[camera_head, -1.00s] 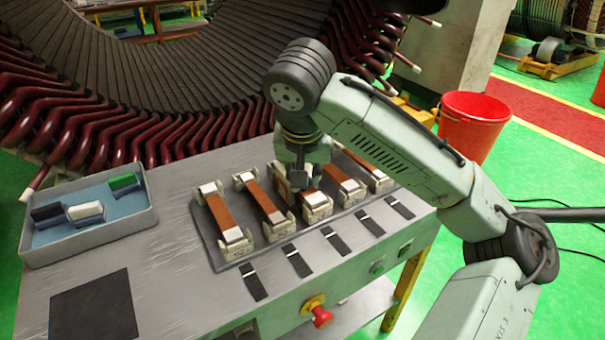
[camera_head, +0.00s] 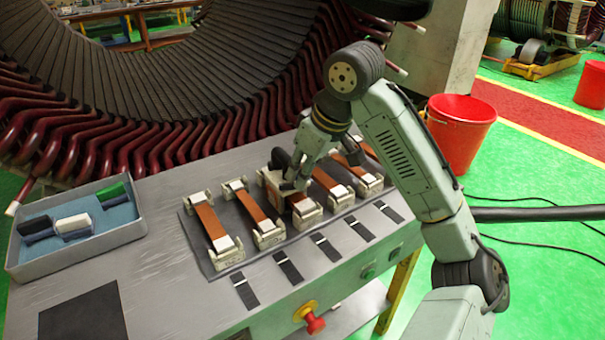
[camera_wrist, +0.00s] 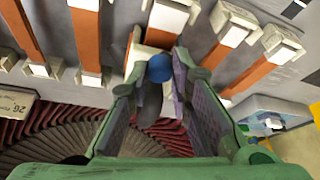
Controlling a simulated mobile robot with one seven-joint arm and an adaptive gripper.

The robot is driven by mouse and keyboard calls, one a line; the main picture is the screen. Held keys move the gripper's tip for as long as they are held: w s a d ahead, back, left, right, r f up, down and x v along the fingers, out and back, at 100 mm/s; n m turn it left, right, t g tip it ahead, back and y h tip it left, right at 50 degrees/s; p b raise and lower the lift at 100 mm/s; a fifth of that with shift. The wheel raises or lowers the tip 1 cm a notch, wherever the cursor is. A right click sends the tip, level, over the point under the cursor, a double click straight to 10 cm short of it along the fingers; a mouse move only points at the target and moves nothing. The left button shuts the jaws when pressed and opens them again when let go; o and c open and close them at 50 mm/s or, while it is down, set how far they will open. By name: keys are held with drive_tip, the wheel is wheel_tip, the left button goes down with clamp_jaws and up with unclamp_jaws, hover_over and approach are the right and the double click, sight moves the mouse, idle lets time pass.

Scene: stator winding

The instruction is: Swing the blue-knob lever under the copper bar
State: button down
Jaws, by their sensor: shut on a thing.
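The blue knob (camera_wrist: 160,68) sits between my gripper's fingers in the wrist view, with a dark lever part (camera_wrist: 150,105) running down from it. My gripper (camera_wrist: 157,82) is shut on this lever. The middle copper bar (camera_wrist: 160,38), with a pale end block, lies just beyond the knob. In the head view, my gripper (camera_head: 290,186) reaches down, tilted, at the middle copper bar (camera_head: 301,202) and partly covers it. The knob cannot be made out there. Whether any of the lever lies under the bar, I cannot tell.
Other copper bars in pale clamps flank it, such as one at the left (camera_head: 210,222). A grey tray (camera_head: 140,232) with coloured blocks stands at the left. The dark red stator coils (camera_head: 180,140) rise behind the bench. Black strips (camera_head: 290,268) lie in front.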

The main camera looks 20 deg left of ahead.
drive_tip(key=shift+w+a+n+g, duration=0.15)
drive_tip(key=shift+w+n+g, duration=0.15)
drive_tip(key=shift+n, duration=0.55)
drive_tip(key=shift+w+a+n+g, duration=0.15)
drive_tip(key=shift+w+n+g, duration=0.15)
drive_tip(key=shift+n, duration=0.55)
drive_tip(key=c, duration=1.5)
unclamp_jaws()
drive_tip(key=shift+o, duration=0.2)
drive_tip(key=v, duration=1.2)
drive_tip(key=shift+d, duration=0.15)
drive_tip(key=shift+f, duration=0.1)
